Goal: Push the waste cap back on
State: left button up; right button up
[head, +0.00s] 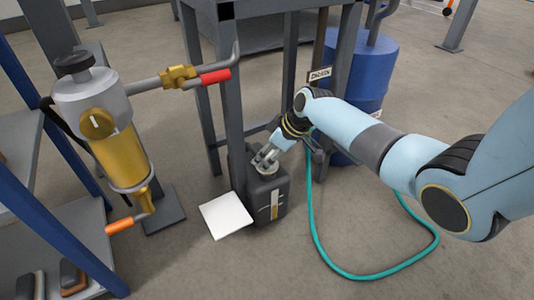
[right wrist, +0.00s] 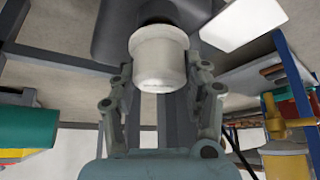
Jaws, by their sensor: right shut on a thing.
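The waste can is a dark grey jug (head: 272,205) with a pale level strip, standing on the floor beside the bench leg. My right gripper (head: 265,158) reaches down to its top. The right wrist view shows the white waste cap (right wrist: 158,62) between the fingers of my right gripper (right wrist: 160,78), which is shut on it. The cap lines up with the dark neck of the jug (right wrist: 112,28). I cannot tell whether it is fully seated, as the fingers hide most of it in the head view. My left gripper is out of view.
A white sheet (head: 227,215) lies on the floor left of the jug. A teal hose (head: 312,225) loops to its right. A blue drum (head: 365,70) stands behind. A filter with an amber bowl (head: 118,155) and pipework stands at left.

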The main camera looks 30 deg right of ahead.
jog(key=shift+f+b, duration=0.5)
jog(key=shift+f, duration=0.4)
jog(key=o, duration=1.4)
jog(key=shift+c, duration=0.2)
jog(key=shift+s+d+r, duration=0.1)
jog(key=shift+d+r, duration=0.05)
jog(key=shift+r, duration=0.15)
jog(key=s+d, duration=0.7)
jog(key=s, duration=0.3)
jog(key=shift+r, duration=0.2)
